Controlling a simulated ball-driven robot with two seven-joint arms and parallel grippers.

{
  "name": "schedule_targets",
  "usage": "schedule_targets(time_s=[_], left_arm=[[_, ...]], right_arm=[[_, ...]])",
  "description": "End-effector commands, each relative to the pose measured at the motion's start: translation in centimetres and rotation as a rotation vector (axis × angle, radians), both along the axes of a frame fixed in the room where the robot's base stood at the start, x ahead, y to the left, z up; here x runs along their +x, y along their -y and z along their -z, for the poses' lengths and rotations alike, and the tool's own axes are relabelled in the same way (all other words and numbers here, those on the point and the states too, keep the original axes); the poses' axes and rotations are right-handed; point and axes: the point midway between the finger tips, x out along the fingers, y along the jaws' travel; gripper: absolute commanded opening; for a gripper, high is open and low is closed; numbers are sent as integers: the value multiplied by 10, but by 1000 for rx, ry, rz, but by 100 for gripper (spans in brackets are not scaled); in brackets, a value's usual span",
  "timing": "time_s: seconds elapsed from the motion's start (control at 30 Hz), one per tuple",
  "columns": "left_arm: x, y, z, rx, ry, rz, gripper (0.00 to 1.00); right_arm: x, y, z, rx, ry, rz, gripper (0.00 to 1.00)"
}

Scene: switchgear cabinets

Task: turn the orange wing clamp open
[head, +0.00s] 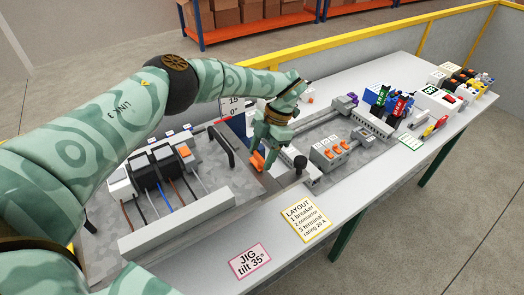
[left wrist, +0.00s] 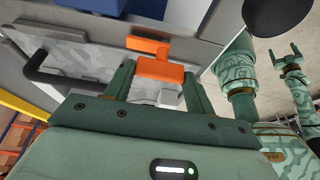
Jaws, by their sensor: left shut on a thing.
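The orange wing clamp (head: 257,161) sits at the right edge of the tilted grey jig panel, near the middle of the head view. My left gripper (head: 265,147) reaches down from above and is shut on it. In the left wrist view the orange clamp (left wrist: 158,68) lies between the two green fingers, with its wide bar beyond them. The gripper hides part of the clamp and its mount in the head view. My right gripper (left wrist: 292,52) shows small at the right of the left wrist view, with its fingers apart and empty.
Left of the clamp, the tilted panel (head: 215,206) carries a black handle (head: 221,146) and a row of wired modules (head: 160,168). To the right are a grey block with orange buttons (head: 330,152) and rails. Cards (head: 306,220) lie on the table's front strip.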

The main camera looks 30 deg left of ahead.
Motion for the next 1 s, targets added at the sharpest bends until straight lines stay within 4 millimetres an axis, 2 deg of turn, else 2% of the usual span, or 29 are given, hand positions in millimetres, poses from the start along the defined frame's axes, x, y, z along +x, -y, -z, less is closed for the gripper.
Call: schedule_targets(time_s=[0.47,0.5,0.57,0.87,1.0], left_arm=[[1,0,-1,0,4,16,32],[1,0,-1,0,4,16,60],[1,0,-1,0,3,15,76],[1,0,-1,0,1,13,76],[6,3,-13,1,4,14,76]], right_arm=[[0,1,-1,-1,0,-1,76],[0,1,-1,-2,1,-1,76],[0,1,-1,-2,1,-1,76],[0,1,0,-1,-1,-1,76],[0,1,3,-1,-1,-1,76]])
